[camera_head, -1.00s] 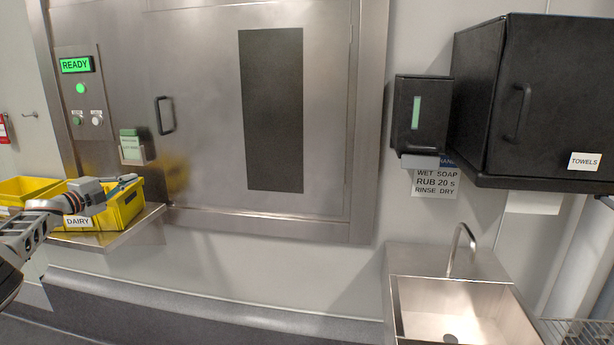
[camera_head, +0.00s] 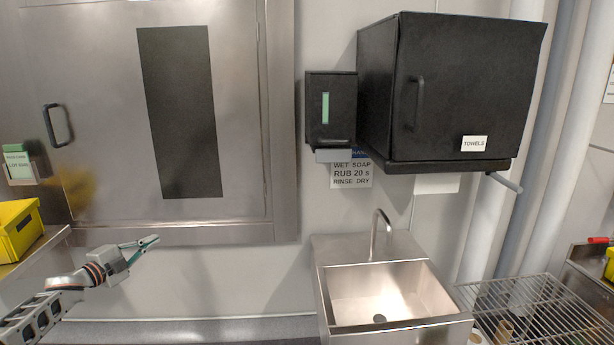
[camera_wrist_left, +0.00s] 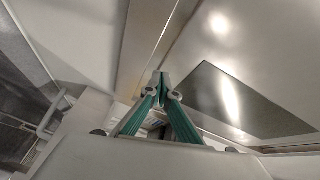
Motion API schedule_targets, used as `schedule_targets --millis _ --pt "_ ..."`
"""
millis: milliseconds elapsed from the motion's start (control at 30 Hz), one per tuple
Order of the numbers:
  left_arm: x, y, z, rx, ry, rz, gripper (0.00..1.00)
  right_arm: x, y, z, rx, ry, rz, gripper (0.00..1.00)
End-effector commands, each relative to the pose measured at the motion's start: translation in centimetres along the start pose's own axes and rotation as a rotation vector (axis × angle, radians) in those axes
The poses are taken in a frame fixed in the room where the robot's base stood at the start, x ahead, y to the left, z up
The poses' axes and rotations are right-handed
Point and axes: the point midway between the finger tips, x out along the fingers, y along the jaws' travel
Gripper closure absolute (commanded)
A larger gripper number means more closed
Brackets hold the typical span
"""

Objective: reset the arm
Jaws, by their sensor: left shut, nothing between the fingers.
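My left gripper (camera_head: 146,243) is at the lower left in the head view, in front of the wall below the steel door, with nothing in it. In the left wrist view its green fingers (camera_wrist_left: 161,92) meet at the tips, so it is shut and empty. It touches nothing that I can see. My right gripper is not in view.
A yellow bin (camera_head: 18,232) stands on a steel shelf (camera_head: 40,250) at the left edge. The steel door (camera_head: 95,110) is closed. A sink (camera_head: 385,295) is at the centre right, below a soap dispenser (camera_head: 331,110) and a black towel cabinet (camera_head: 450,90). A wire rack (camera_head: 540,310) stands at the right.

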Motion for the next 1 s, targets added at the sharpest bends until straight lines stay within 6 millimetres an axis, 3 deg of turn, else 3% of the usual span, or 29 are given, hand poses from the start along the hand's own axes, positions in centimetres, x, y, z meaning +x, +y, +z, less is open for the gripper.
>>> schedule_targets --millis 33,200,367,500,800,1000 --pt "-0.4 3.0 -0.6 -0.026 -0.002 0.017 1.0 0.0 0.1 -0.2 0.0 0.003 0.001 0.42" --pt "-2.7 11.9 -3.1 -0.12 -0.031 0.064 1.0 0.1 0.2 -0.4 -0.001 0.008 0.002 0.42" --pt "-6.3 19.6 -5.7 -0.219 -0.073 0.109 1.0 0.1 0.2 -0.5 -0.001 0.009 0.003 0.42" --pt "-10.4 25.5 -8.2 -0.307 -0.121 0.153 1.0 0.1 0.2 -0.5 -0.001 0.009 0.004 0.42" --pt "-21.4 34.7 -13.9 -0.492 -0.248 0.261 1.0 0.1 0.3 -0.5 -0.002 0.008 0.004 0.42" --pt "-29.4 38.2 -18.0 -0.604 -0.345 0.343 1.0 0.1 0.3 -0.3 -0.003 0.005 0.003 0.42"
